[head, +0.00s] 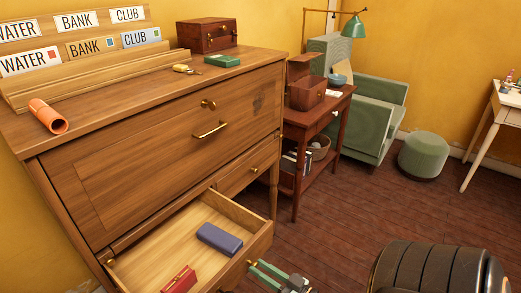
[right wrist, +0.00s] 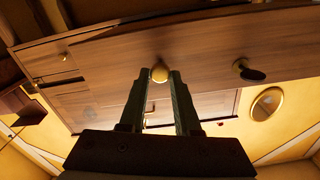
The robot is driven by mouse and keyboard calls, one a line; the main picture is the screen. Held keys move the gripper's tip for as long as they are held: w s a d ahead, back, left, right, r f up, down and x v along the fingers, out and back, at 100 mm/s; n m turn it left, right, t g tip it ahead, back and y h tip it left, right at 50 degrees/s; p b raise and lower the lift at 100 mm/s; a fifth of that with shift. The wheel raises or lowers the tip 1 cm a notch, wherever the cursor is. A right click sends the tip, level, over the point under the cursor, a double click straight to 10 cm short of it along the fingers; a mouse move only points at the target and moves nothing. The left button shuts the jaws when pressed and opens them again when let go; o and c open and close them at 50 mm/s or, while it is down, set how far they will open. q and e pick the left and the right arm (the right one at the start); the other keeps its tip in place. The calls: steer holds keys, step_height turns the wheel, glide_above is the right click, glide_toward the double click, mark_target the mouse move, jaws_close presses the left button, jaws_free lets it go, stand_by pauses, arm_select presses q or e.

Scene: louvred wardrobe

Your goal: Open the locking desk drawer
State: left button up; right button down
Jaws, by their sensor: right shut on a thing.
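The wooden desk (head: 150,150) has a lower drawer (head: 160,238) standing open. A blue box (head: 219,238) and a red box (head: 179,281) lie inside it. My right gripper (head: 257,271) is at the drawer's front, shut on its round brass knob (head: 250,264). In the right wrist view the knob (right wrist: 160,73) sits between the fingertips. The closed upper front panel has a brass lock fitting (head: 208,104) and a bar handle (head: 210,130). A key with a yellow tag (head: 186,69) lies on the desk top. My left gripper is out of view.
On the desk top are an orange tube (head: 48,116), a green box (head: 222,60), a brown case (head: 207,35) and a labelled rack (head: 90,75). A side table (head: 305,150) stands right of the desk. A green stool (head: 423,155) is farther back, with clear floor before it.

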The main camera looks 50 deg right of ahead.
steer(key=c, duration=0.6)
jaws_free()
steer(key=shift+s, duration=0.1)
steer(key=s, duration=0.8)
steer(key=s+d+p, duration=0.1)
steer(key=s, duration=0.3)
steer(key=shift+s, duration=0.15)
